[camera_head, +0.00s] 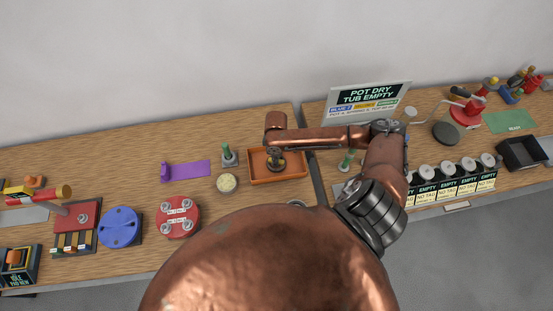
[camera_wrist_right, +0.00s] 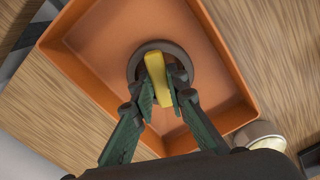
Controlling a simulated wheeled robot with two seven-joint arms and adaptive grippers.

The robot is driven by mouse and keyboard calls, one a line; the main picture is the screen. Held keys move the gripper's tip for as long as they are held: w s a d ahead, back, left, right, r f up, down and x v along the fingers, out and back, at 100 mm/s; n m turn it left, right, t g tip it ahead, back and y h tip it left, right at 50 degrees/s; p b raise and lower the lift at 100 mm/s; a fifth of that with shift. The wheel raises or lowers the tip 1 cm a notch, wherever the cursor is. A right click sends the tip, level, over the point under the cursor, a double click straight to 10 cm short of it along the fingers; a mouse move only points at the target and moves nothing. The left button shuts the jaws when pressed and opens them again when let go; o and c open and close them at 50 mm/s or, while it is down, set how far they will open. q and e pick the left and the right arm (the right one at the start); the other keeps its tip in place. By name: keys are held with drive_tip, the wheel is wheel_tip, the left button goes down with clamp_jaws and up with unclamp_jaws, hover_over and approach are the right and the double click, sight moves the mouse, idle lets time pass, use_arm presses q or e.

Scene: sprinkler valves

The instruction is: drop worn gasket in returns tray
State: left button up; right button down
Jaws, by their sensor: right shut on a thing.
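The returns tray appears to be the shallow orange tray (camera_head: 290,180) near the middle of the bench; it fills much of the right wrist view (camera_wrist_right: 95,50). My right gripper (camera_head: 276,163) reaches over it from the right. In the wrist view its dark green fingers (camera_wrist_right: 162,92) are shut on a yellow piece (camera_wrist_right: 155,72). This piece lies across a dark ring (camera_wrist_right: 134,62), seemingly the worn gasket. The ring appears inside the tray's outline; I cannot tell whether it touches the floor. The left gripper is out of view.
A pale round tub (camera_head: 227,184) and a green-topped post (camera_head: 228,155) stand left of the tray. A purple holder (camera_head: 186,171) lies farther left. A sign (camera_head: 368,102) stands behind, to the right. A gap between two benches runs just right of the tray.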

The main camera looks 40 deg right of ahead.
drive_tip(key=c, duration=1.9)
unclamp_jaws()
drive_tip(key=shift+f, duration=0.1)
wheel_tip(320, 180, up, 12)
drive_tip(key=shift+r, duration=0.2)
